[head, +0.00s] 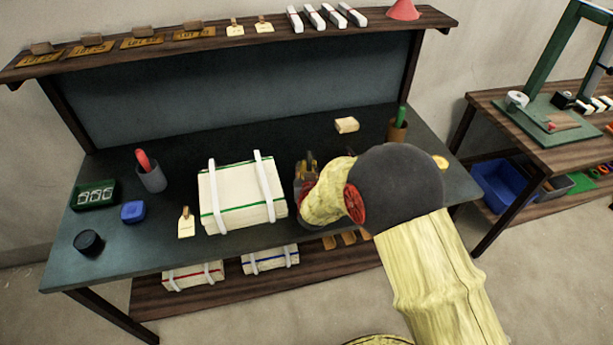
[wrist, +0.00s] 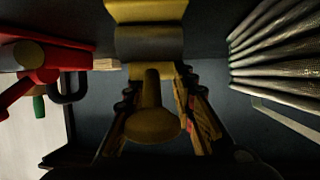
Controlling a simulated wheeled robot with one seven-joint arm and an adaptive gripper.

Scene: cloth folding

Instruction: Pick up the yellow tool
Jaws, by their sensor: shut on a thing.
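The yellow tool (wrist: 148,12) shows at the top middle of the wrist view, with a dark grey rounded band below its yellow part. My gripper (wrist: 157,84) is shut on it, with one finger on each side. A dull yellow rounded piece with an upright stub lies between the fingers; I cannot tell whether it belongs to the tool. In the head view my gripper (head: 306,172) is at the bench, just right of the strapped cloth stack (head: 228,190). My arm and the fingers hide most of the tool there, and I cannot tell whether it touches the bench.
The dark bench top (head: 150,235) also bears a grey cup (head: 152,179) with a red handle, a green tray (head: 95,194), a blue box (head: 133,211), a dark round pot (head: 89,242), a pale block (head: 347,125) and a brown cup (head: 397,131). Cloth layers (wrist: 275,50) are close at right.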

